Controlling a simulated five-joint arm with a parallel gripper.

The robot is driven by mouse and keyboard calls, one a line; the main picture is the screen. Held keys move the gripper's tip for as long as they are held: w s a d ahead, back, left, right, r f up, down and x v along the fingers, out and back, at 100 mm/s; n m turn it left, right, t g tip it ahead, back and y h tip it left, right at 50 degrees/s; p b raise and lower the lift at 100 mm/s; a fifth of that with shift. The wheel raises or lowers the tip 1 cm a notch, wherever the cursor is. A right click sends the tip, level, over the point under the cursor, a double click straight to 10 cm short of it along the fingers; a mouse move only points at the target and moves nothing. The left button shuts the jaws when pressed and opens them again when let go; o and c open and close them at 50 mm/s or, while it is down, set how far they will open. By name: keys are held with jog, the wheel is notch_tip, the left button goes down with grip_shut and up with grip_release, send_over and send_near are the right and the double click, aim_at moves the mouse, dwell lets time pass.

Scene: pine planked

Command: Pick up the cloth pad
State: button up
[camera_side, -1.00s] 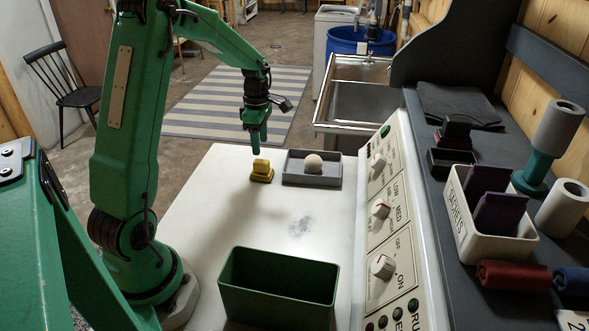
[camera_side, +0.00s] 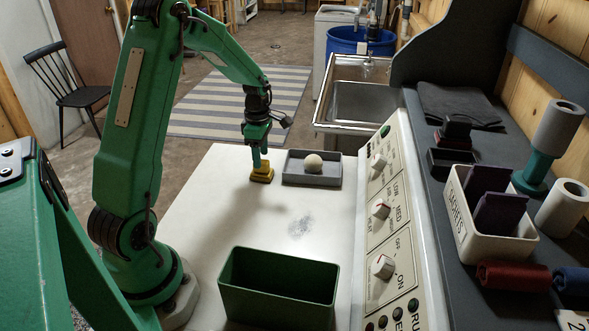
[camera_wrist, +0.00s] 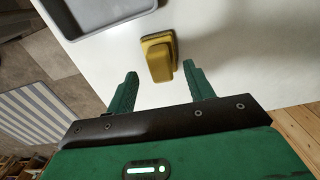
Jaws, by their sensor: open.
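The yellow cloth pad (camera_side: 262,177) rests on the white worktop, left of the shallow grey tray. In the wrist view the pad (camera_wrist: 160,58) shows a wider base with a narrower raised grip on top. My gripper (camera_side: 260,164) is low over it, and its fingers hide part of the pad in the side view. In the wrist view my gripper (camera_wrist: 162,76) is open, with its two green fingers apart and the pad's near end between and just beyond their tips. I cannot tell whether a finger touches it.
A green open bin (camera_side: 278,290) stands at the front. A control panel (camera_side: 385,220) bounds the worktop on the right. The middle worktop is clear apart from a grey smudge.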

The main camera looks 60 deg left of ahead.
jog(key=shift+f, duration=1.75)
jog(key=c, duration=1.1)
jog(key=shift+r, duration=0.1)
jog(key=shift+r, duration=0.65)
jog(key=r, duration=0.1)
jog(key=d+r, duration=0.1)
jog(key=r, duration=0.1)
jog(key=shift+r, duration=0.15)
jog(key=d+r, duration=0.2)
jog(key=d, duration=0.1)
jog(key=d+r, duration=0.2)
jog(key=d, duration=0.2)
jog(key=d+r, duration=0.2)
jog(key=d, duration=0.1)
jog(key=shift+d+r, duration=0.15)
jog(key=shift+d, duration=0.2)
